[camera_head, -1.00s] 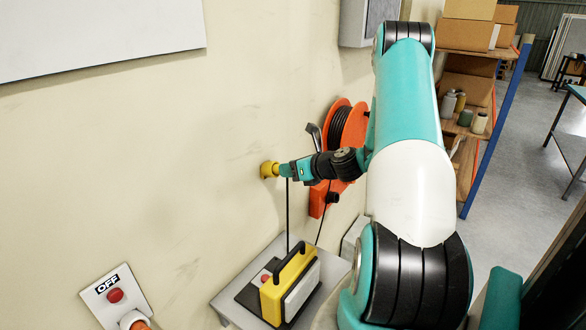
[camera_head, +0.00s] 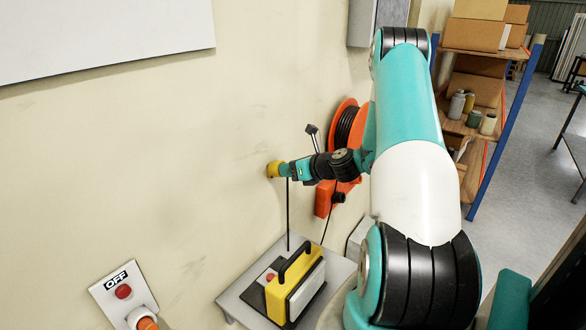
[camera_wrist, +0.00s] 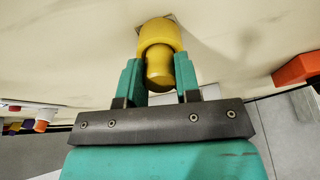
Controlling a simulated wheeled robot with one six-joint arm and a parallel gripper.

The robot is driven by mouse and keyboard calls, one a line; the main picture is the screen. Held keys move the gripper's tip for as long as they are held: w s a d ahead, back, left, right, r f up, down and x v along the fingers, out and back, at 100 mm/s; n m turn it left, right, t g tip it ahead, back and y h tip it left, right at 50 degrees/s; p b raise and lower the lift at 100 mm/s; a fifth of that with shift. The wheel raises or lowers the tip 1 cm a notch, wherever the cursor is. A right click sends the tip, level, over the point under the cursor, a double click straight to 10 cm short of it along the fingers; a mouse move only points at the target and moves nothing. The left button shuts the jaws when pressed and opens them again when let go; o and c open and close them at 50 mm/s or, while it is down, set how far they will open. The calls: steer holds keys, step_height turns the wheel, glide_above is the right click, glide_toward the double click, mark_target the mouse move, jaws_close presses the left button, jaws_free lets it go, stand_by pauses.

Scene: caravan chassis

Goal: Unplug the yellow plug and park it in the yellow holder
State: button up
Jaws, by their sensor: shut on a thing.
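My gripper (camera_head: 285,169) is at the cream wall, its teal fingers shut around a yellow plug (camera_wrist: 160,70). In the wrist view my gripper (camera_wrist: 159,82) has one finger on each side of the plug body. A wider yellow part (camera_wrist: 160,35) continues from the plug to the wall, with a small plate behind it. In the head view this yellow part (camera_head: 273,170) is against or very close to the wall. I cannot tell whether it is a socket or the holder, nor how deep the plug sits. A black cable (camera_head: 288,215) hangs below my gripper.
A yellow and black device (camera_head: 292,285) stands on a grey shelf (camera_head: 236,300) below. An orange cable reel (camera_head: 347,125) is on the wall behind my wrist. An OFF panel (camera_head: 112,294) with an orange plug (camera_head: 147,323) is lower left. The wall left of my gripper is clear.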

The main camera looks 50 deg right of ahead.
steer(key=o, duration=1)
steer(key=b+v, duration=0.5)
steer(key=v, duration=1.2)
steer(key=shift+s+r, duration=0.15)
steer(key=shift+s, duration=0.05)
steer(key=w+a+n+g+y+b, duration=0.2)
steer(key=w+a+n+g+y, duration=0.15)
steer(key=a+n, duration=0.75)
steer(key=w+a+n+g+y+b, duration=0.1)
steer(key=w+a+n+g+y, duration=0.2)
steer(key=a+n, duration=0.8)
steer(key=s+a+n+g+h+b, duration=0.1)
steer(key=s+a+n+g, duration=0.1)
steer(key=s+a+n, duration=0.3)
steer(key=s+a+n+g+h+b, duration=0.1)
steer(key=s+a+n, duration=0.3)
steer(key=a+n, duration=0.4)
steer(key=s+a+f+n+g+h+b, duration=0.1)
steer(key=s+a+n+g, duration=0.3)
steer(key=a+n, duration=0.3)
steer(key=shift+s+a+f+n+h, duration=0.15)
steer(key=shift+s+n, duration=0.25)
steer(key=shift+n, duration=0.25)
steer(key=shift+s+a+r+n+h, duration=0.1)
steer(key=shift+s+n, duration=0.35)
steer(key=shift+n, duration=0.2)
